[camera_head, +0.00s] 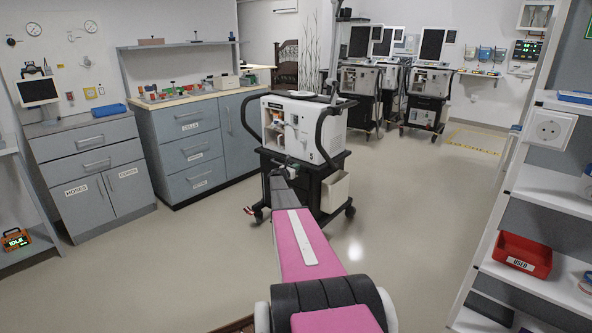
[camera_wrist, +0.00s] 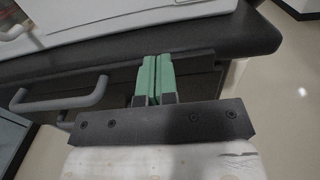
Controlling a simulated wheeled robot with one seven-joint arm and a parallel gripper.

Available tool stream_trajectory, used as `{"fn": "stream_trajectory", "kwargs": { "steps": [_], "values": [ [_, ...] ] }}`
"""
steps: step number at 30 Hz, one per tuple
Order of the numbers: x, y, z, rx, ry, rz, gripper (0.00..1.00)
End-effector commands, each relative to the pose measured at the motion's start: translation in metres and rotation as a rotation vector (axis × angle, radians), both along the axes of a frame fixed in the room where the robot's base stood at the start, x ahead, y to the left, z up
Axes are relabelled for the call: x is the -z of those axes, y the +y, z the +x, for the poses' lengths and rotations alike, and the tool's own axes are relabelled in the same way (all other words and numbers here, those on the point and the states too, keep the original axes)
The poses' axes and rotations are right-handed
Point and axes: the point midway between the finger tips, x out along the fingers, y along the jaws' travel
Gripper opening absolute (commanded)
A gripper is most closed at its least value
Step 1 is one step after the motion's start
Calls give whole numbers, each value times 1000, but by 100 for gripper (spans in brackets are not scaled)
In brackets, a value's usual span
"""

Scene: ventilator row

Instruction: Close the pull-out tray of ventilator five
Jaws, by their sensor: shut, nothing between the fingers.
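Ventilator five (camera_head: 318,128), a white unit marked 5 with black side handles, stands on a dark wheeled cart in the middle of the head view. My gripper (camera_head: 284,170) is at the cart's front, just below the white unit. In the wrist view my green fingers (camera_wrist: 154,80) are pressed together and empty. They are at the dark front under the cart's black top (camera_wrist: 215,35); whether they touch it I cannot tell. A grey bar handle (camera_wrist: 60,98) is left of the fingers. My arm hides the tray in the head view, and how far it is out is unclear.
Grey drawer cabinets (camera_head: 188,140) stand to the left. More ventilators (camera_head: 430,85) stand at the back right. A shelf rack with a red bin (camera_head: 520,254) is at the right. The floor (camera_head: 400,190) right of the cart is clear.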

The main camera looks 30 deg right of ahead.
Motion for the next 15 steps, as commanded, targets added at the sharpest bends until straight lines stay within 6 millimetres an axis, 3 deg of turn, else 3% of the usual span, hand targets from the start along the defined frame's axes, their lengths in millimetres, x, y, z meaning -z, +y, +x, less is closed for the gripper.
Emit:
{"fn": "stream_trajectory", "kwargs": {
  "steps": [15],
  "values": [
    [0,96,-41,-3,1,3,0]
  ]
}}
